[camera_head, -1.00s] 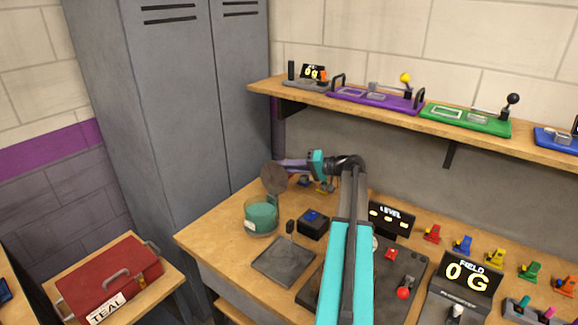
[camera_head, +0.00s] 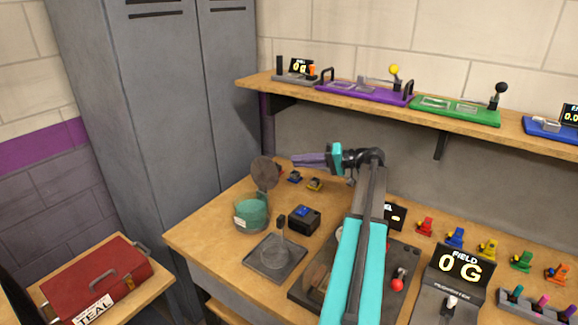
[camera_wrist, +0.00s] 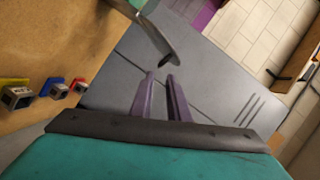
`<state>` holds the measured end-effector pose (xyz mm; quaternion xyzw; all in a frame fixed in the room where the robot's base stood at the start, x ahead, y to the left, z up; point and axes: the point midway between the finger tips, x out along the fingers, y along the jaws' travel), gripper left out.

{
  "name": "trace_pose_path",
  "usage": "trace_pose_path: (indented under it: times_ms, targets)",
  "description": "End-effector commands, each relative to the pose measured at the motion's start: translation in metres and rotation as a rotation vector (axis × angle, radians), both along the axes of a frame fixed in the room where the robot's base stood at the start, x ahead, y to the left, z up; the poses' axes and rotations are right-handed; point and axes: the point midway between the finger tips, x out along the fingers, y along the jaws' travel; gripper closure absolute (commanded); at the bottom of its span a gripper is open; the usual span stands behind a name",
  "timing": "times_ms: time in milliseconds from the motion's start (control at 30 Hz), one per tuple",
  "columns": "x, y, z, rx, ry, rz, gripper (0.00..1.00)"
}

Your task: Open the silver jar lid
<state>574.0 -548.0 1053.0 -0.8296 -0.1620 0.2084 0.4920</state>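The silver jar lid (camera_head: 265,173) is a round grey disc standing tilted up, nearly upright, over the teal jar (camera_head: 251,216). The jar's mouth shows below it, at the back left of the workbench. In the wrist view the lid (camera_wrist: 157,42) shows nearly edge-on, just beyond my fingertips. My gripper (camera_head: 296,160) is to the right of the lid, with its purple fingers pointing left. A gap appears between the lid and the fingers. In the wrist view my gripper (camera_wrist: 161,76) has a narrow gap between its fingers, and nothing shows between them.
A dark box with a blue top (camera_head: 304,219) and a grey plate with an upright handle (camera_head: 274,262) sit near the jar. A wall shelf (camera_head: 270,83) with coloured devices is above. Grey lockers (camera_head: 150,140) rise behind at left.

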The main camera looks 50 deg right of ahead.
Motion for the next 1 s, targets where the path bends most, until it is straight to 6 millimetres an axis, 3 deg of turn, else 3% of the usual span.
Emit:
trace_pose_path:
  times_ms: [200, 333, 1000]
  targets:
    - [-0.026, -0.016, 0.004, 0.0, -0.001, -0.003, 0.85]
    - [-0.033, -0.019, 0.006, 0.0, 0.0, -0.002, 0.85]
    - [-0.036, -0.018, 0.006, -0.006, 0.006, 0.003, 0.85]
